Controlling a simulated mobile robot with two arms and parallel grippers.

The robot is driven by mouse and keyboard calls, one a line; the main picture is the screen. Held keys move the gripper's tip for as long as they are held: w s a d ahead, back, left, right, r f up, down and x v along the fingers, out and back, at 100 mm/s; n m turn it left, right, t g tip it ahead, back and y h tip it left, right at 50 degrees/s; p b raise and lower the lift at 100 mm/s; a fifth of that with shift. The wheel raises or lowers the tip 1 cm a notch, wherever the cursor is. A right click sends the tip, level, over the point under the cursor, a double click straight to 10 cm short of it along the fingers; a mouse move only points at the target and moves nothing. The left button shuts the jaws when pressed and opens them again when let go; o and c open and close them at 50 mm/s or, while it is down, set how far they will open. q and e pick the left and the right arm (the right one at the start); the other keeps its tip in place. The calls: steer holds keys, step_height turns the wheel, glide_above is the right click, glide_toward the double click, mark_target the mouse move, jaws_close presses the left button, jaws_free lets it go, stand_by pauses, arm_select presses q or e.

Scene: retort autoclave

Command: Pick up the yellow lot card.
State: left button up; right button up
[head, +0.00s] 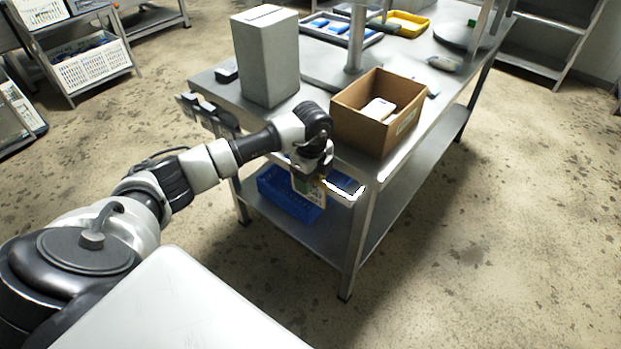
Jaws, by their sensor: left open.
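My left gripper (318,172) is open at the near end of the steel table, just below the tabletop edge. A small pale card-like piece with a green patch (307,187) shows right under it, with a trace of yellow beside the fingers. I cannot tell whether this is the yellow lot card, or whether the fingers touch it. The gripper and wrist hide part of this spot. A blue piece with a bright white edge (345,187) sits just right of the gripper. My right gripper is out of view.
An open cardboard box (372,130) with a white item inside stands on the table corner beside my wrist. A tall grey block (267,60) stands behind the arm. A blue bin (290,200) is on the lower shelf. A yellow tray (408,23) lies far back. Floor right is clear.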

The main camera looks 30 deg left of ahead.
arm_select(q)
steer(key=shift+c, duration=0.5)
steer(key=c, duration=0.9)
steer(key=shift+r, duration=0.1)
steer(key=shift+s+r, duration=0.2)
steer(key=shift+r, duration=0.15)
steer(key=r, duration=0.4)
steer(key=r+b, duration=0.1)
steer(key=r, duration=0.1)
steer(key=shift+s+r, duration=0.1)
steer(key=shift+s, duration=0.2)
steer(key=s+a+b, duration=0.1)
steer(key=s+b, duration=0.2)
steer(key=s, duration=1.6)
steer(key=shift+a, duration=0.25)
